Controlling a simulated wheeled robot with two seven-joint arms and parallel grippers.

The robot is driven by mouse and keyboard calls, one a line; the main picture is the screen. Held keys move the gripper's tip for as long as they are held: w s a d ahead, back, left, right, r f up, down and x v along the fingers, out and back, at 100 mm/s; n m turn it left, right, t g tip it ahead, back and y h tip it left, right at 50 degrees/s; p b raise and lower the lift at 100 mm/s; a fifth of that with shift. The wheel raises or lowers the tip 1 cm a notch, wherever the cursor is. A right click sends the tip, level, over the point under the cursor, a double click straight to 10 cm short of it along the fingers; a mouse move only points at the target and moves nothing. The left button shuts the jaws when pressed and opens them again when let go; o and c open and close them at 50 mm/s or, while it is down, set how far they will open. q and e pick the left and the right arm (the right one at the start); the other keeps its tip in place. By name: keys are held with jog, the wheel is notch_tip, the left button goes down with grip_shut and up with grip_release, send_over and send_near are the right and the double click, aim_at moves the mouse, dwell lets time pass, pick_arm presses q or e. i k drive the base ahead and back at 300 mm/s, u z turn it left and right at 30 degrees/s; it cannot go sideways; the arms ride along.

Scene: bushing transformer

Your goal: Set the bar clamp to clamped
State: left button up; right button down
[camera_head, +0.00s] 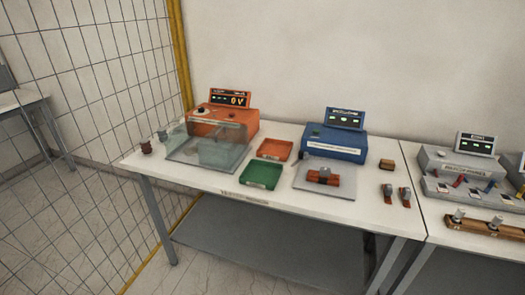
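What looks like the bar clamp is a dark block across a reddish-brown bar (323,177), lying on a light grey plate (338,190). The plate is in front of a blue instrument (333,145) with a small display. The clamp is too small to tell whether it is clamped or loose. Neither of my grippers is in view.
A white table (225,187) also holds an orange instrument (228,118) reading 0 V, a clear cover (182,150), an orange tray (275,149) and a green tray (262,174). Small parts (388,190) lie right. A wire fence (90,75) stands left. Another bench adjoins at right.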

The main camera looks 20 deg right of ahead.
aim_at(300, 157)
jog(key=z, duration=0.1)
jog(key=i, duration=1.05)
jog(key=z, duration=0.6)
